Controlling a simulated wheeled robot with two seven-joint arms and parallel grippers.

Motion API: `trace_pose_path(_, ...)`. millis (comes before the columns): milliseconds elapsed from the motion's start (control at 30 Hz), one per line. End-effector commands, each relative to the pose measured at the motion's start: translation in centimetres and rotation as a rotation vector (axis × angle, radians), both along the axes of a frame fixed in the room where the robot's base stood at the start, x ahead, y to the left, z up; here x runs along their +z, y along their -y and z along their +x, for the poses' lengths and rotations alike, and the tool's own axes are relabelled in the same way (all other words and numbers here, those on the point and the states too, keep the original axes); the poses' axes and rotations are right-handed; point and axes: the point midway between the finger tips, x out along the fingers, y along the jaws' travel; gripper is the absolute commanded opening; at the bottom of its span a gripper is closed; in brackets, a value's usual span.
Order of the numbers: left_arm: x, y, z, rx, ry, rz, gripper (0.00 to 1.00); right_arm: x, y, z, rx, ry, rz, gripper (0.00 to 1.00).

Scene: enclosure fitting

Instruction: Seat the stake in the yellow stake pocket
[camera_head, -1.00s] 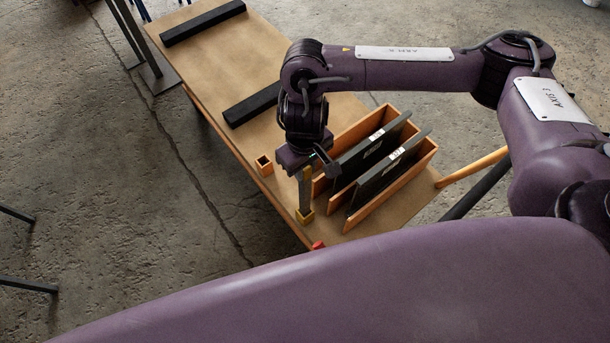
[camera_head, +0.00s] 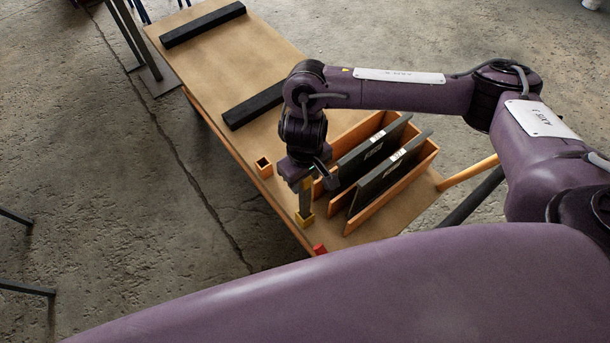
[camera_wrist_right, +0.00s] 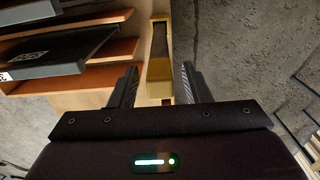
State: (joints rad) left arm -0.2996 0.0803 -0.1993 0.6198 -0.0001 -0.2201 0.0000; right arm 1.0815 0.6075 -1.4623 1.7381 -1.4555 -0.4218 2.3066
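My right gripper (camera_head: 314,181) is at the stake's upper end. My left gripper is not in view.
An orange rack (camera_head: 361,216) with dark panels (camera_head: 372,182) stands close right of the gripper. A small open orange box (camera_head: 263,166) is to the left. A red block (camera_head: 319,248) sits at the table corner. Two black bars (camera_head: 203,23) lie farther back on the table (camera_head: 215,75).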

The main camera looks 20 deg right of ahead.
Motion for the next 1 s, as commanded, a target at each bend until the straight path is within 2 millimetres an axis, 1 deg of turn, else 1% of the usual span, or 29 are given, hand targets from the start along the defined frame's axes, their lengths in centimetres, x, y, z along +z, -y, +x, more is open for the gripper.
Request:
trace_pose_path(167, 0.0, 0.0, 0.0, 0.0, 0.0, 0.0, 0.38, 0.0, 0.0, 0.0, 0.0, 0.0, 0.0, 0.43)
trace_pose_path(267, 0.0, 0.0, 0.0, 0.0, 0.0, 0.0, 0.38, 0.5, 0.0, 0.0, 0.002, 0.002, 0.001, 0.43)
trace_pose_path(367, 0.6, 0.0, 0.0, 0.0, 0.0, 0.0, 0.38, 1.8, 0.0, 0.2, 0.002, 0.005, 0.001, 0.43)
trace_pose_path(567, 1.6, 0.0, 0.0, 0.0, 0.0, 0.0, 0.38, 5.8, 0.1, 0.2, 0.003, 0.007, -0.001, 0.43)
trace_pose_path(700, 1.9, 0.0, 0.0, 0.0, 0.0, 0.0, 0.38, 8.4, 0.0, 0.2, 0.002, 0.007, -0.001, 0.43)
trace_pose_path(833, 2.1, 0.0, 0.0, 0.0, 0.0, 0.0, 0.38, 10.4, 0.0, 0.1, 0.002, 0.006, -0.001, 0.43)
trace_pose_path(1000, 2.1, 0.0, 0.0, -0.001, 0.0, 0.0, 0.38, 11.9, 0.0, 0.0, 0.001, 0.002, 0.0, 0.43)
